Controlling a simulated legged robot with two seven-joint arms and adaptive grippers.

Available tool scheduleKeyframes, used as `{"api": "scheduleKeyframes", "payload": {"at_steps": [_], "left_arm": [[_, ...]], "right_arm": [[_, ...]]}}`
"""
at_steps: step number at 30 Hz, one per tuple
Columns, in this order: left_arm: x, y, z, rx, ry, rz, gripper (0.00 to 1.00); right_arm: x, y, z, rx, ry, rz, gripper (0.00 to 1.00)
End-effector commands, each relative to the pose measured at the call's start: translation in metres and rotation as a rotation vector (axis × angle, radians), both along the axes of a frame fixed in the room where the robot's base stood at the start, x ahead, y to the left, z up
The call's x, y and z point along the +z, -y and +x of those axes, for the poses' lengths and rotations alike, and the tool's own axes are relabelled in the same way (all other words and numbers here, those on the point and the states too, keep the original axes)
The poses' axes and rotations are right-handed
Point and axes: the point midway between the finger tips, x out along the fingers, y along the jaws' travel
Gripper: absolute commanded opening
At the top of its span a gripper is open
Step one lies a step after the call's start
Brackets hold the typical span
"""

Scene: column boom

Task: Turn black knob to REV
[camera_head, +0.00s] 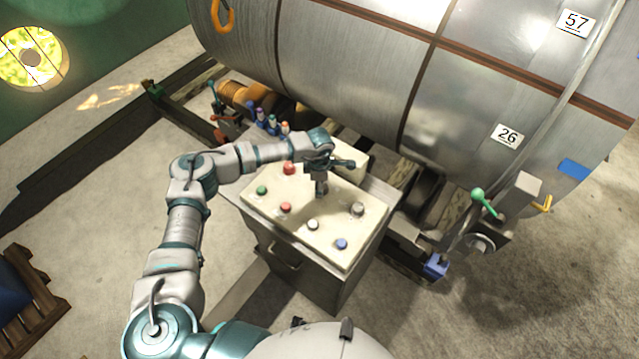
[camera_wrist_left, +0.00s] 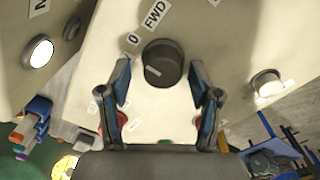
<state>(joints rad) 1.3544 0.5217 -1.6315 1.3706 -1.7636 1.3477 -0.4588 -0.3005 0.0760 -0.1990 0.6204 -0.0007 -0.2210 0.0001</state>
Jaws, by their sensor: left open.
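The black knob (camera_wrist_left: 163,62) is round, with a short white mark on its lower left side in the left wrist view. Labels reading "0" (camera_wrist_left: 132,39) and "FWD" (camera_wrist_left: 156,14) are above it on the cream panel (camera_wrist_left: 215,50). I cannot make out a REV label. My left gripper (camera_wrist_left: 161,82) is open, its two fingers on either side of the knob's lower part in this view; contact cannot be told. In the head view my left gripper (camera_head: 320,188) points down over the panel (camera_head: 336,210) and hides the knob. My right gripper is not in view.
Around the gripper on the panel are a green button (camera_head: 262,190), red buttons (camera_head: 286,207), a white button (camera_head: 313,224), a blue button (camera_head: 341,243) and a grey knob (camera_head: 357,208). A large metal cylinder (camera_head: 350,70) lies behind. Colored-tipped handles (camera_head: 268,121) stand behind the panel.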

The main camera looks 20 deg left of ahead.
Motion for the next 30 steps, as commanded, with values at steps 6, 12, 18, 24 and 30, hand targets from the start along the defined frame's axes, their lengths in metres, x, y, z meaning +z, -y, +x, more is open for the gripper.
{"api": "scheduleKeyframes", "payload": {"at_steps": [6, 12, 18, 24, 30], "left_arm": [[-0.0031, 0.0018, -0.0002, 0.0, 0.0, 0.002, 0.63], [-0.0033, -0.0001, -0.0002, 0.0, -0.001, 0.0, 0.38], [-0.0036, -0.0012, -0.0003, 0.0, -0.001, 0.0, 0.03], [-0.0044, -0.0026, -0.0005, 0.019, -0.003, 0.003, 0.03], [-0.0057, -0.0037, -0.0007, 0.102, -0.004, 0.006, 0.03]], "right_arm": [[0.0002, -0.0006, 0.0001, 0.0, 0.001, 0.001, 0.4], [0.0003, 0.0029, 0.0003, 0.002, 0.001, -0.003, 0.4], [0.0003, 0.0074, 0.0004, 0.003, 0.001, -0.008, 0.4], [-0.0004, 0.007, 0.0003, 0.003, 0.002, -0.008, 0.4], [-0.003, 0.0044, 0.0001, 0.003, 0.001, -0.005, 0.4]]}}
